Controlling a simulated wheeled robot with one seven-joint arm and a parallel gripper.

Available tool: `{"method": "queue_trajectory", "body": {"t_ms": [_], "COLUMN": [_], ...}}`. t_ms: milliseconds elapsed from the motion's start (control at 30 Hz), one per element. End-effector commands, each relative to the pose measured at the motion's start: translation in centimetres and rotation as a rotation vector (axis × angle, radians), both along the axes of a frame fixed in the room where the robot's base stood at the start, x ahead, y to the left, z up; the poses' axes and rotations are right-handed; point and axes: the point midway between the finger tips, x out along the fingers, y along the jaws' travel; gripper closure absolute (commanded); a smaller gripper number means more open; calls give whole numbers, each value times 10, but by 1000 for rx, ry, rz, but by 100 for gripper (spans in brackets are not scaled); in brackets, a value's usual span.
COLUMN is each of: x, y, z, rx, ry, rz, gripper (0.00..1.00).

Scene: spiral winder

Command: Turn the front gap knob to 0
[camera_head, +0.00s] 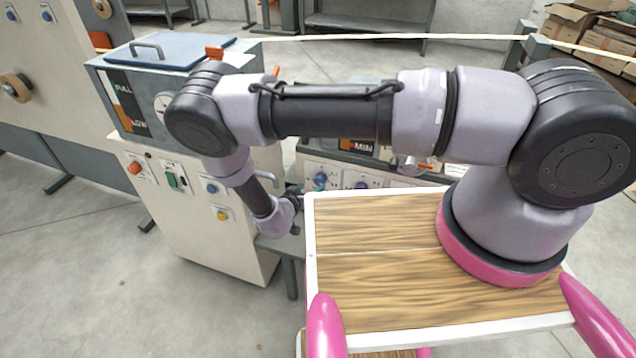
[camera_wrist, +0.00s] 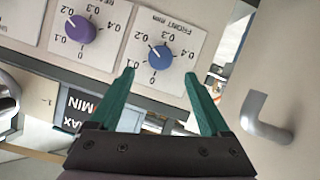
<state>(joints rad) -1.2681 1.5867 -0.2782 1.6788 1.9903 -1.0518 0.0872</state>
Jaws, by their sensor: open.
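The front gap knob (camera_wrist: 160,55) is a round blue dial on a white plate marked "FRONT mm", upside down in the wrist view. Its scale runs from 0 to 0.4, and its white mark points up-left, near 0.2. A blue knob (camera_head: 320,180) shows past my arm in the head view. My gripper (camera_wrist: 159,73) is open and empty, with green fingers reaching toward the dial. The fingertips appear just below it in the wrist view, one on each side; I cannot tell whether they touch the panel. In the head view the fingers are hidden.
A purple knob (camera_wrist: 80,30) with a similar scale sits beside the blue one. A grey bent handle (camera_wrist: 263,117) sticks out at right in the wrist view. A white cabinet (camera_head: 215,255) with buttons stands left of my arm in the head view.

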Motion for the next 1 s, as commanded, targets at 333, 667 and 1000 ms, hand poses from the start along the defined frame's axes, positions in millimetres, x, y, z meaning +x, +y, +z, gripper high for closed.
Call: {"method": "queue_trajectory", "body": {"t_ms": [333,667,1000], "x": [50,61,60], "y": [-26,-32,-32], "z": [-23,-27,-27], "rx": [3,2,2], "ry": [1,1,2], "rz": [0,2,1], "gripper": [19,19,100]}}
